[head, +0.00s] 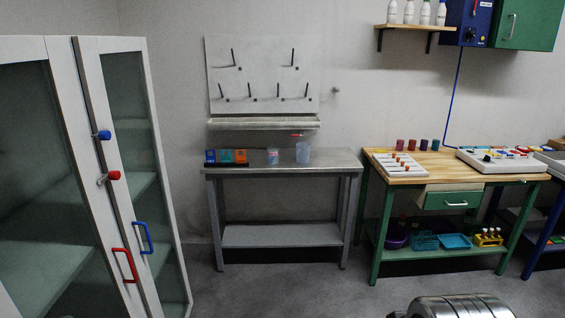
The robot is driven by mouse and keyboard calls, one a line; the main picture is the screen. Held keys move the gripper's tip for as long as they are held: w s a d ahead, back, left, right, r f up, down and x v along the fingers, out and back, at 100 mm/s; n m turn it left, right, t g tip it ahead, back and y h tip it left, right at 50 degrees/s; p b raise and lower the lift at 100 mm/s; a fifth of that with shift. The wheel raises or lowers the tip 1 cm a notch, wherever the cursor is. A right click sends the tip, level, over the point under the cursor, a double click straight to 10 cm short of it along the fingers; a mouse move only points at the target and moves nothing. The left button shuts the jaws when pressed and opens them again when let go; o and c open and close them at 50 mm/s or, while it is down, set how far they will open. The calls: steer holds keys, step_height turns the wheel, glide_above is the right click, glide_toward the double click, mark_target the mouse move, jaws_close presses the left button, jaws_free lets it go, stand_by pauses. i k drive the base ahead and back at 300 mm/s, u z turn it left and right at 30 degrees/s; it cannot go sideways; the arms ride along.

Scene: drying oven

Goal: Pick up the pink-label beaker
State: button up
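A small beaker with a pink label (272,157) stands upright on the grey metal table (335,160), near the middle of its top. To its right is a taller, pale bluish clear container (302,153), with a small gap between them. My gripper is not in view, so its place relative to the beaker cannot be told.
A pegboard (262,78) with a ledge (262,124) hangs behind. A glass-doored cabinet (100,170) stands left; a green-legged workbench (440,163) stands right. Floor before the metal table looks clear.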

mark_target(272, 151)
steer(key=i, duration=3.35)
steer(key=u, duration=1.7)
